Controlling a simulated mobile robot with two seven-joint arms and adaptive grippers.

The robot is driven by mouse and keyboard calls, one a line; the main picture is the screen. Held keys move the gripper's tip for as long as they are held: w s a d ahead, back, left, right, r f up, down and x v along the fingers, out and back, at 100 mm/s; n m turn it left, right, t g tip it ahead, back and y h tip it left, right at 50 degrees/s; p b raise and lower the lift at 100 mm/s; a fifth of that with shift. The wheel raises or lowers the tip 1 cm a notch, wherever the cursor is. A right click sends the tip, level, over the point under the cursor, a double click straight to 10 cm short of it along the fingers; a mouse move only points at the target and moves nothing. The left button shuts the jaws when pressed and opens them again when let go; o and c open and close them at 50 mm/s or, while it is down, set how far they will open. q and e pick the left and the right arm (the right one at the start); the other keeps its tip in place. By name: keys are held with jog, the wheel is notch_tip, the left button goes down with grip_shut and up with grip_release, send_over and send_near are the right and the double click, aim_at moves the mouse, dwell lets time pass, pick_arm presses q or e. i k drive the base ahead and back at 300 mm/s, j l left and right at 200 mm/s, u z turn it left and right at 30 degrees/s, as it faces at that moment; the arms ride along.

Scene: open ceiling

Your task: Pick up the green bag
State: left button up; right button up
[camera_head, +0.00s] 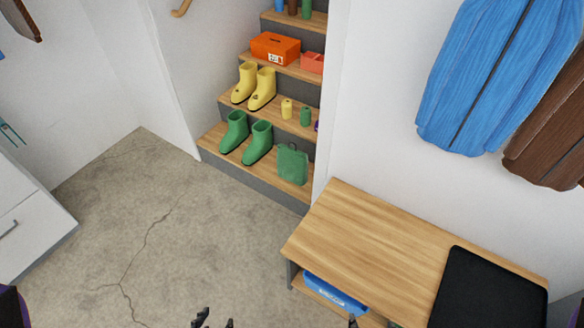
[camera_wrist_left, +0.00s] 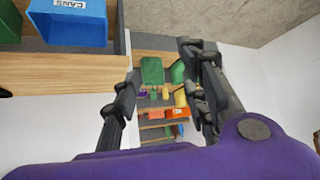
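The green bag (camera_head: 292,165) stands upright on the lowest wooden step, right of the green boots (camera_head: 247,140). It also shows in the left wrist view (camera_wrist_left: 152,71), framed between my fingers but well beyond them. My left gripper (camera_head: 214,320) shows only its fingertips at the bottom edge of the head view, far from the bag. In the left wrist view its fingers are spread and empty (camera_wrist_left: 161,65). Of my right gripper, only a dark tip (camera_head: 352,321) shows at the bottom edge; its opening is hidden.
Yellow boots (camera_head: 255,86), small jars and an orange box (camera_head: 275,48) stand on higher steps. A wooden bench (camera_head: 365,245) with a blue bin (camera_head: 335,294) below stands at right. Coats (camera_head: 490,75) hang above. The concrete floor (camera_head: 150,230) is clear.

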aim_at(292, 163)
jog(key=i+j+z, duration=0.15)
jog(key=j, duration=0.25)
jog(key=i+j+z, duration=0.1)
jog(key=i+j, duration=0.15)
jog(key=j, duration=0.15)
jog(key=i+j+z, duration=0.15)
jog(key=j, duration=0.3)
jog(key=i+j+z, duration=0.1)
jog(key=j, duration=0.35)
jog(key=i+j+z, duration=0.15)
jog(key=j, duration=0.3)
jog(key=i+j+z, duration=0.1)
jog(key=j, duration=0.4)
jog(key=i+j+z, duration=0.15)
jog(key=j, duration=0.3)
jog(key=k, duration=0.05)
